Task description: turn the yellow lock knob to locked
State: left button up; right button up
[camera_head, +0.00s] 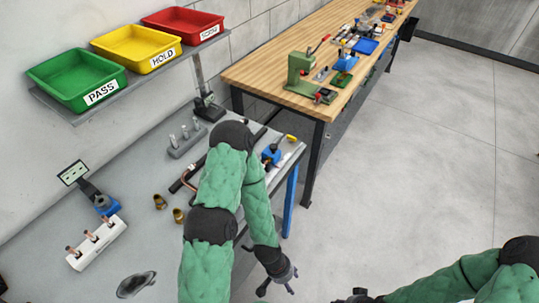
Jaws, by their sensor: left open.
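A small yellow part (291,138) shows at the far right edge of the grey table, just behind a blue fixture (271,155). It may be the yellow lock knob, but it is too small to tell its shape or its turned position. My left gripper (277,287) is open and empty. It hangs low off the near right side of the grey table, well apart from the yellow part and the blue fixture. My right gripper (357,296) shows only as a dark piece at the bottom edge; its fingers cannot be made out.
The grey table (140,190) holds a white rack (97,243), brass fittings (160,202) and a grey block with pegs (186,140). Green, yellow and red bins stand on a shelf (135,85). A wooden bench (265,75) stands behind. Floor on the right is clear.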

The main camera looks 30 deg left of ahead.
aim_at(292, 139)
jog(key=i+l, duration=0.7)
jog(key=i+l+u, duration=0.15)
jog(key=i+l, duration=0.5)
jog(key=l, duration=0.15)
